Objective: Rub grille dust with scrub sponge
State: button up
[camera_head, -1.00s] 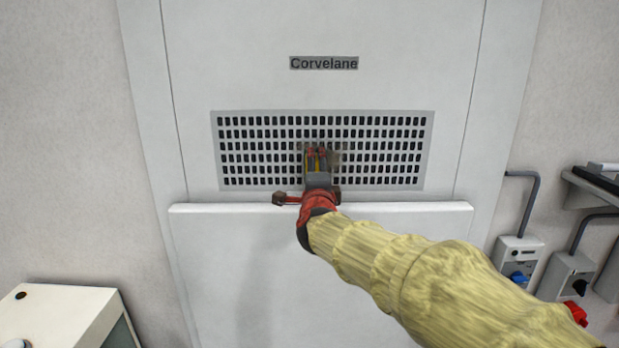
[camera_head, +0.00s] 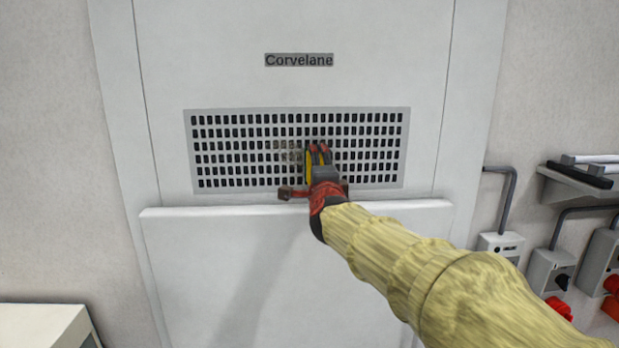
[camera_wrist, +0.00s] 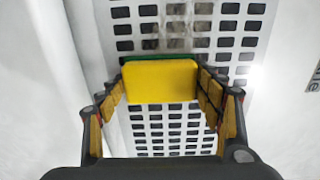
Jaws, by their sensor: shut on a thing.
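The grille (camera_head: 370,150) is a pale panel with rows of dark slots, set in a white cabinet front under a "Corvelane" label. A faint brownish-grey dust patch (camera_head: 287,152) lies on it, just left of my gripper. In the wrist view the dust (camera_wrist: 165,32) shows as a smudge beyond the sponge. My gripper (camera_head: 318,155) is in front of the grille, shut on the scrub sponge (camera_wrist: 162,82), which is yellow with a green edge. The sponge's green side faces the grille; I cannot tell whether it touches. In the head view the sponge is mostly hidden by the gripper.
A white ledge (camera_head: 300,212) juts out just below the grille. Grey boxes with conduits (camera_head: 550,270) and a shelf (camera_head: 585,172) are on the right wall. A white cabinet (camera_head: 45,325) stands at lower left. The space before the grille is otherwise open.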

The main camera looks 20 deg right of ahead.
aim_at(335, 157)
jog(key=shift+s+d+b, duration=0.2)
jog(key=shift+d+b, duration=0.35)
jog(key=shift+d, duration=0.15)
jog(key=shift+s+d+r+b, duration=0.3)
jog(key=shift+d+r+b, duration=0.25)
jog(key=shift+d, duration=0.25)
jog(key=shift+s+d+r+b, duration=0.25)
jog(key=shift+d+r+b, duration=0.15)
jog(key=shift+d+b, duration=0.35)
jog(key=a+p, duration=0.1)
jog(key=p, duration=0.1)
jog(key=w+a+p, duration=0.1)
jog(key=shift+a+p, duration=0.35)
jog(key=shift+a, duration=0.05)
jog(key=shift+w+a+f, duration=0.1)
jog(key=shift+a+f, duration=0.05)
jog(key=shift+a, duration=0.25)
jog(key=shift+w+a+p, duration=0.3)
jog(key=shift+a+p, duration=0.65)
jog(key=shift+p, duration=0.2)
jog(key=shift+w+a+p, duration=0.2)
jog(key=shift+a+p, duration=0.2)
jog(key=shift+a, duration=0.2)
